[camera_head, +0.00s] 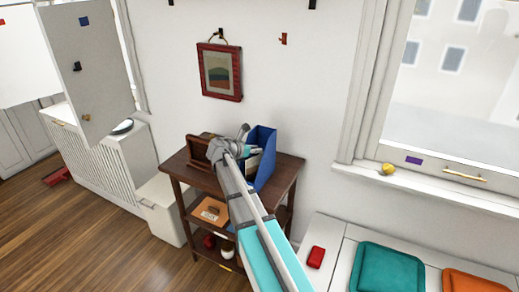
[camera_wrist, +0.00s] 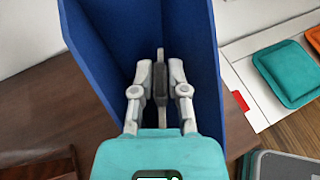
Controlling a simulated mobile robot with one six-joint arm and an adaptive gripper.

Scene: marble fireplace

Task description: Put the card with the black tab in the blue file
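The blue file (camera_head: 265,172) is an open-topped upright holder on the dark wooden shelf unit. In the wrist view the blue file (camera_wrist: 98,45) surrounds my fingers on the left, far and right sides. My gripper (camera_wrist: 160,78) points down into it. Its fingertips look shut on the dark tab of a thin grey card (camera_wrist: 160,76), seen nearly edge-on between the fingers, within the file's walls. The card's lower part is hidden. In the head view my gripper (camera_head: 243,150) is at the file's left side, and the arm hides the fingertips.
The dark wooden shelf unit (camera_head: 288,164) also bears a brown wooden holder (camera_head: 198,150) left of my arm. A framed picture (camera_head: 219,72) hangs on the wall behind. A white bench with a red block (camera_head: 315,257) and a teal cushion (camera_head: 388,270) stands at the right.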

